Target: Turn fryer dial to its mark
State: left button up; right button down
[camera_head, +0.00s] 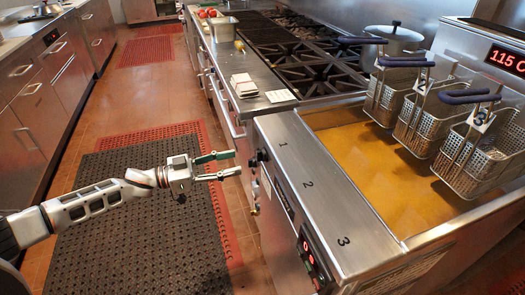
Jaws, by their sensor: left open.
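The fryer (385,165) stands at the right, with golden oil in its vat. Its steel front ledge (325,215) bears the numbers 1, 2 and 3. A small dark dial (260,157) sticks out from the fryer's front face near number 1; its pointer and mark are too small to read. My left gripper (235,163) is open and empty, its two fingers pointing right toward the dial, with a small gap between the fingertips and the fryer front. My right gripper is not in view.
Several wire baskets (435,118) with dark handles hang over the oil. A red display (507,60) reads 115 C. A burner range (318,72) stands behind. Floor mats (120,235) cover the open aisle.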

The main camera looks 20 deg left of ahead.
aim_at(261, 156)
pick_arm(q)
jog(key=x, duration=0.7)
jog(key=shift+w+d, duration=0.15)
jog(key=shift+d, duration=0.2)
jog(key=shift+r, duration=0.1)
jog(key=c, duration=1.1)
